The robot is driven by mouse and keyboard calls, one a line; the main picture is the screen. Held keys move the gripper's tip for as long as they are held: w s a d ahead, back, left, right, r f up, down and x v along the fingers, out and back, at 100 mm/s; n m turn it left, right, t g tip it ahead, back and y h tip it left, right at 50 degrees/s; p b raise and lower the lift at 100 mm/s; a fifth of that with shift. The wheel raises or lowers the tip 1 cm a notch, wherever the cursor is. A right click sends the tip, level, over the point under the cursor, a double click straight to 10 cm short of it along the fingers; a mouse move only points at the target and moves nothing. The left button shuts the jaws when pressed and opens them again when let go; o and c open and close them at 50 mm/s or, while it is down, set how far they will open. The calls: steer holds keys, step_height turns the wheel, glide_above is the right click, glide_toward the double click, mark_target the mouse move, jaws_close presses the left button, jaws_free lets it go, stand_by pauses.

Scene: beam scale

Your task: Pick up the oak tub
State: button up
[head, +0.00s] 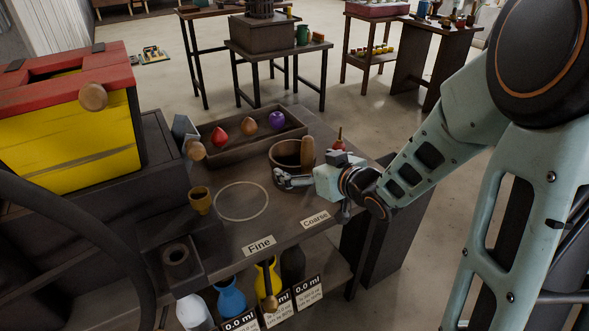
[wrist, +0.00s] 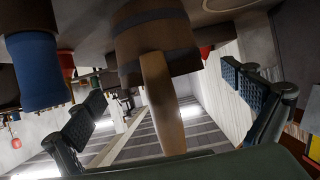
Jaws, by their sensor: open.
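The oak tub, a round brown wooden vessel with a darker band, stands on the dark bench (head: 290,234) in the head view (head: 285,153). In the wrist view, which looks upside down, it shows at top centre (wrist: 152,42). A pale wooden handle (head: 307,152) rises at the tub's right side; it also shows in the wrist view (wrist: 160,105). My gripper (head: 283,180) is open at the tub's near side, its fingers spread to either side of the tub in the wrist view. I cannot tell whether they touch it. My gripper hides part of its lower wall.
A tray (head: 217,155) with several coloured knobs lies behind left. A white ring (head: 241,201) and a small wooden cup (head: 201,199) are left of my gripper. A yellow-and-red box (head: 65,140) stands far left. A red-topped item (head: 340,140) stands right of the tub.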

mark_target(299, 159)
steer(key=b+x, duration=0.2)
steer(key=x, duration=0.3)
steer(key=shift+w+a, duration=0.25)
steer(key=shift+w, duration=0.1)
steer(key=shift+c, duration=0.3)
steer(key=c, duration=1.2)
steer(key=shift+c, duration=1)
steer(key=shift+r, duration=0.15)
